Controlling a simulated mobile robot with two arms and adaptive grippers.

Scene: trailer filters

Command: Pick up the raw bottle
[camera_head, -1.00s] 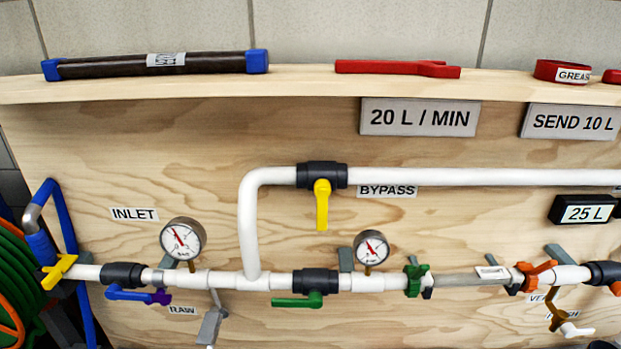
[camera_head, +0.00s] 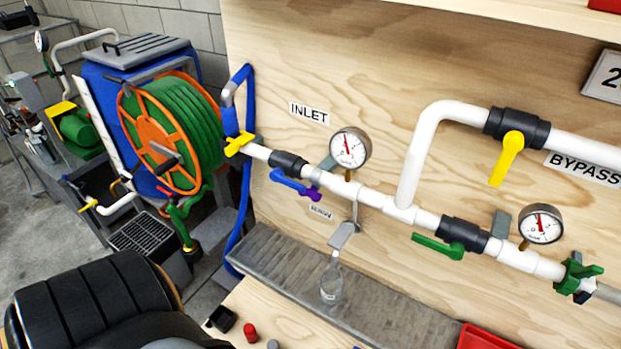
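A small clear bottle (camera_head: 331,281) stands upright on the grey ledge at the foot of the plywood panel, below the sample tap (camera_head: 345,232) with its grey lever. A small label (camera_head: 320,212) is on the panel beside this tap, too blurred to read for certain. The bottle looks clear, and I cannot tell what is in it. Neither of my grippers shows in the head view.
The grey ledge (camera_head: 281,279) runs along the panel. A wooden surface (camera_head: 245,300) in front holds a small black item (camera_head: 222,318) and a red cap (camera_head: 249,332). A red tray (camera_head: 485,338) is at lower right. A green hose reel (camera_head: 180,130) stands left. A large black ribbed shape fills the lower left.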

